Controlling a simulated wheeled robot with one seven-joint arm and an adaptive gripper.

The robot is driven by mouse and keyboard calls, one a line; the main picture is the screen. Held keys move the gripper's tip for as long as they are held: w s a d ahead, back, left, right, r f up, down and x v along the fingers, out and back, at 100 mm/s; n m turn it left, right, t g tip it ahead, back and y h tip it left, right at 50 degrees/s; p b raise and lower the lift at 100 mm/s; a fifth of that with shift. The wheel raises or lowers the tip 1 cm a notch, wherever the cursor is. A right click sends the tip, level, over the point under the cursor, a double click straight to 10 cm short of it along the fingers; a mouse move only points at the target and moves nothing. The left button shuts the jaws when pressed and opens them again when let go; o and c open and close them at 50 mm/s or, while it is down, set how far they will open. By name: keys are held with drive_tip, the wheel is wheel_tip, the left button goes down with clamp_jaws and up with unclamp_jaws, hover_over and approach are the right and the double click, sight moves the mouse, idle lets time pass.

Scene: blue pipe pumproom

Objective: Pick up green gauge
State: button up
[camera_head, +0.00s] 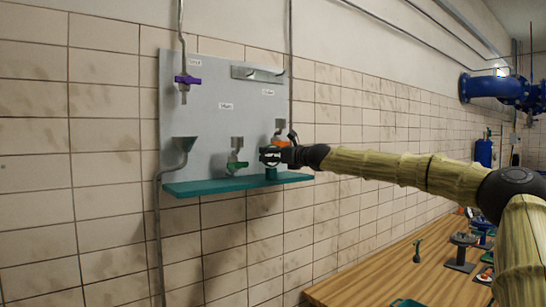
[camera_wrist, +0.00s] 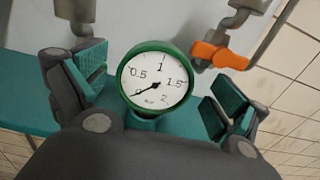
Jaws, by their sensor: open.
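The green gauge (camera_wrist: 156,78) has a round white dial with a green rim. In the wrist view it faces the camera, between the two fingers of my gripper (camera_wrist: 158,92). The fingers are open, with a visible gap on each side of the dial. In the head view my gripper (camera_head: 272,157) is at the right end of the teal shelf (camera_head: 215,187), and the gauge is mostly hidden by it there. A green base of the gauge (camera_head: 271,173) shows just below the gripper on the shelf.
An orange-handled valve (camera_wrist: 220,55) is close to the right finger. A wooden table (camera_head: 375,278) with several parts is at lower right.

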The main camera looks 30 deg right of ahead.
drive_tip(key=shift+w+a, duration=0.3)
drive_tip(key=shift+w, duration=0.1)
drive_tip(key=shift+d, duration=0.3)
drive_tip(key=c, duration=1.2)
drive_tip(key=shift+a, duration=0.2)
drive_tip(key=shift+c, duration=0.2)
drive_tip(key=shift+r, duration=0.1)
